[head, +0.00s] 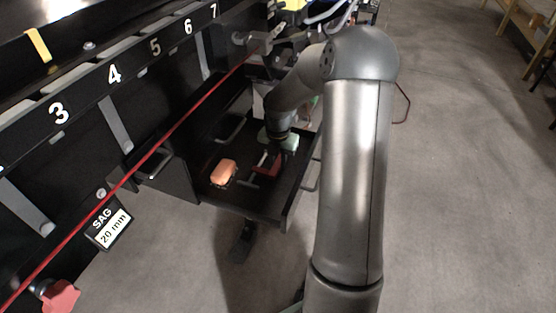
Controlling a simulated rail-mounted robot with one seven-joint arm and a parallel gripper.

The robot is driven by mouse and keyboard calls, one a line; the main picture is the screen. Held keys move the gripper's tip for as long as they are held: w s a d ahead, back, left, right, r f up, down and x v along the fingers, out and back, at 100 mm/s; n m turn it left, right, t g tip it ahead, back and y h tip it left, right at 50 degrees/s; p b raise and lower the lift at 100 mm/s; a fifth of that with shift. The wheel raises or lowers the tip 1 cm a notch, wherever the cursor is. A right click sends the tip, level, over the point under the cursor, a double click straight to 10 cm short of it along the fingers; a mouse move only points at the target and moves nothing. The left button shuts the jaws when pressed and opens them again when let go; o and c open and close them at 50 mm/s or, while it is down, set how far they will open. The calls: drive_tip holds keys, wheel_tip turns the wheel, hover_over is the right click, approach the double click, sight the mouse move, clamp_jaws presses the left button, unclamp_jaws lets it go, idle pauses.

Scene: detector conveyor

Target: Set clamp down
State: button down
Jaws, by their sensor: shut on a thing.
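The clamp (265,166) shows as a red piece with a grey bar, inside the open black drawer (248,209). My gripper (280,157) reaches down into the drawer from above and is shut on the clamp. The fingers are dark against the dark drawer and partly hidden by my wrist. I cannot tell whether the clamp touches the drawer floor.
An orange block (223,172) lies in the drawer left of the clamp. A pale green object (291,138) is behind my gripper. A red line (160,139) runs along the numbered black conveyor frame (85,92). A sign (109,228) reads SAG 20 mm.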

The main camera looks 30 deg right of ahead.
drive_tip(key=shift+f, duration=0.1)
drive_tip(key=c, duration=1.3)
unclamp_jaws()
drive_tip(key=shift+o, duration=0.2)
wheel_tip(320, 180, up, 12)
drive_tip(key=p, duration=0.2)
drive_tip(key=s+a+r+m, duration=0.1)
drive_tip(key=s+a+m, duration=0.6)
drive_tip(key=s+m, duration=0.6)
drive_tip(key=s+a+r+m, duration=0.1)
drive_tip(key=s+a+m, duration=0.6)
drive_tip(key=s+m, duration=0.6)
drive_tip(key=shift+a+r, duration=0.2)
drive_tip(key=shift+a, duration=0.1)
